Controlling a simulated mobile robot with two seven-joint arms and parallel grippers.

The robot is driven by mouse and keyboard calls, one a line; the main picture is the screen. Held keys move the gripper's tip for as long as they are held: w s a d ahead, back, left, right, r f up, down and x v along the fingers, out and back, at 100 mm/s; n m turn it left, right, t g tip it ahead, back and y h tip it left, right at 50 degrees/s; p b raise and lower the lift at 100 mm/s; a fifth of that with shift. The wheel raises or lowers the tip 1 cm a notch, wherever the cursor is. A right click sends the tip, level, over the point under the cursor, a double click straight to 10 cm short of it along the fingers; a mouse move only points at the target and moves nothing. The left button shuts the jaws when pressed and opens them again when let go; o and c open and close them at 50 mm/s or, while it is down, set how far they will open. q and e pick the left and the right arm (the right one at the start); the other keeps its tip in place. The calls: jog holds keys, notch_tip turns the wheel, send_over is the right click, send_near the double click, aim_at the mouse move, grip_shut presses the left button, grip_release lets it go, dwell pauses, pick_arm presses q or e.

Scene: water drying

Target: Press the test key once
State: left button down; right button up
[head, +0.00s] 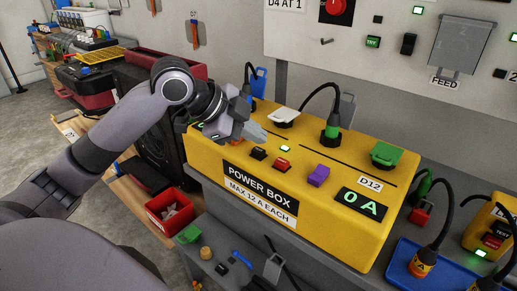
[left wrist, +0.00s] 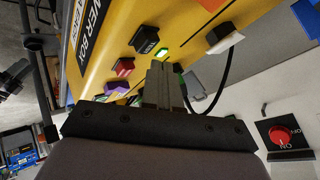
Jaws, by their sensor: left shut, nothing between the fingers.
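The yellow power box (head: 330,222) stands on a grey bench. On its top are a black key (head: 258,154), a red key (head: 280,164), a lit green lamp (head: 285,149) and a purple block (head: 318,176). The key lettering is too small to read, so I cannot tell which is the test key. My left gripper (head: 262,137) is shut and empty, just above the box near the black key. In the left wrist view its fingertips (left wrist: 160,66) appear beside the lamp (left wrist: 162,53), near the black key (left wrist: 145,39) and red key (left wrist: 123,67). My right gripper is not in view.
A black cable plugs into a green-ringed connector (head: 331,131) behind the keys. A white cap (head: 285,116) and a green cap (head: 386,154) stand on the box. The wall panel (head: 300,45) rises behind. A red bin (head: 170,210) is at lower left.

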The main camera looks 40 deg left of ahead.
aim_at(255, 151)
pick_arm(q)
jog(key=shift+f, duration=0.1)
jog(key=shift+f, duration=0.35)
jog(key=shift+f, duration=0.4)
dwell(0.7)
jog(key=shift+r+p, duration=0.8)
jog(key=shift+p, duration=0.25)
notch_tip(255, 151, up, 5)
jog(key=p, duration=0.6)
jog(key=shift+r, duration=0.1)
